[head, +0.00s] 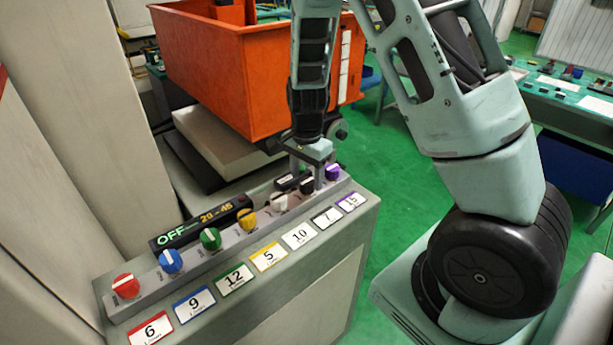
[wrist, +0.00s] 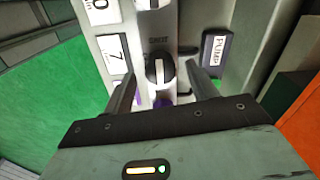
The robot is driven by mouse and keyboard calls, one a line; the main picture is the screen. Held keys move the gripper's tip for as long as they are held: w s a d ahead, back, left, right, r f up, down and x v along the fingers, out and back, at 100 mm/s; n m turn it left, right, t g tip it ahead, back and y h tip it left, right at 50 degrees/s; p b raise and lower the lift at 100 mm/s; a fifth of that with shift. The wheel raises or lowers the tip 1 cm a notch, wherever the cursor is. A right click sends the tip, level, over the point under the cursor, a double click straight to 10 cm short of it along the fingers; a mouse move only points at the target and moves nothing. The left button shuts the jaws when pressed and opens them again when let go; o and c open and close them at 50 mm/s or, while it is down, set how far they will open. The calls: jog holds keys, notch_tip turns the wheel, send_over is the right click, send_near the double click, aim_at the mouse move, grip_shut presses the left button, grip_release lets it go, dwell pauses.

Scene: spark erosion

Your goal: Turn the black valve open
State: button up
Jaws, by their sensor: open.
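The black valve (wrist: 153,72) is a round black knob with a white bar across it. In the wrist view it sits ahead of my gripper (wrist: 164,84), between the two open fingers. The bar runs roughly up and down in that view. Clear gaps show on both sides, and I see no finger touching the knob. In the head view the black valve (head: 307,185) is partly hidden by my gripper (head: 305,176), which points down over the panel's right end. The label 7 (head: 326,216) lies in front of it.
The purple knob (head: 333,172) is close on the right and the white knob (head: 279,201) on the left. Yellow (head: 246,218), green (head: 210,238), blue (head: 170,260) and red (head: 125,286) knobs continue leftward. An orange bin (head: 238,85) stands behind the panel.

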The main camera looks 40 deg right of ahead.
jog(key=shift+f, duration=0.65)
jog(key=c, duration=1)
